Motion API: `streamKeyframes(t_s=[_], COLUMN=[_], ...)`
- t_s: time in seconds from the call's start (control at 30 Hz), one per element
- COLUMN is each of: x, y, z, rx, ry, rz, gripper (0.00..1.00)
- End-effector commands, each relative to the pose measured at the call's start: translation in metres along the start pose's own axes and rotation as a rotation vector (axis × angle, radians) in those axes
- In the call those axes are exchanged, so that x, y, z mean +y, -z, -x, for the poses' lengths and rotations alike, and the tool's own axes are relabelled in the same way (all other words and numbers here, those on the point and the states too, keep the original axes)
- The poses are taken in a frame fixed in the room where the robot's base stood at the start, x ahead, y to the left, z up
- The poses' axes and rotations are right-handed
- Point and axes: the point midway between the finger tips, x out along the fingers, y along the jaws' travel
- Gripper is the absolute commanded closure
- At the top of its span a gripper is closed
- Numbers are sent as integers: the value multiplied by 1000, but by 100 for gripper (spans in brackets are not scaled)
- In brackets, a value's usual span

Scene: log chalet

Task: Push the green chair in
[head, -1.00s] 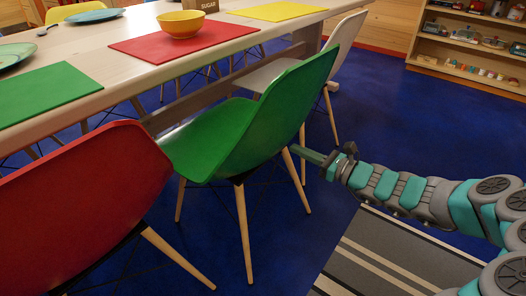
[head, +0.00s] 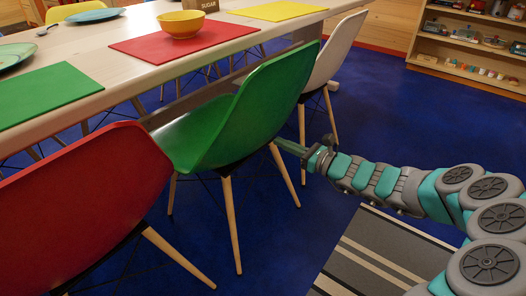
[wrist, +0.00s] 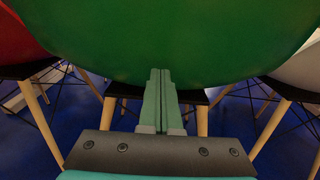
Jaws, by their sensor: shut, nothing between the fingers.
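The green chair (head: 235,120) stands at the near side of the wooden table (head: 120,60), its seat front close to or under the table edge. Its curved back faces my arm. My gripper (head: 280,144) is at the lower rear of the chair's shell, its tip at or very near it. In the wrist view the closed fingers (wrist: 160,90) point at the green shell (wrist: 175,40), which fills the top of the view. The fingers are shut and hold nothing. Whether the tips touch the shell is hard to tell.
A red chair (head: 80,205) stands at the left and a white chair (head: 335,50) beyond the green one. A striped rug (head: 380,255) lies under my arm. Blue floor (head: 430,115) is open at the right. Shelves (head: 475,45) stand at the back right.

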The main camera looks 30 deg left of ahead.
Motion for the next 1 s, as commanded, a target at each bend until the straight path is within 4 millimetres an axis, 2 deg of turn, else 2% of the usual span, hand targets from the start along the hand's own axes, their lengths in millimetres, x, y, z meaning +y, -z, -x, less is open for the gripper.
streamKeyframes(t_s=[0.77, 1.0], x=[1, -2], y=[-1, -2], z=[-44, -27], rx=[-1, -1], ry=[-3, 3], rz=[1, -1], gripper=[100, 100])
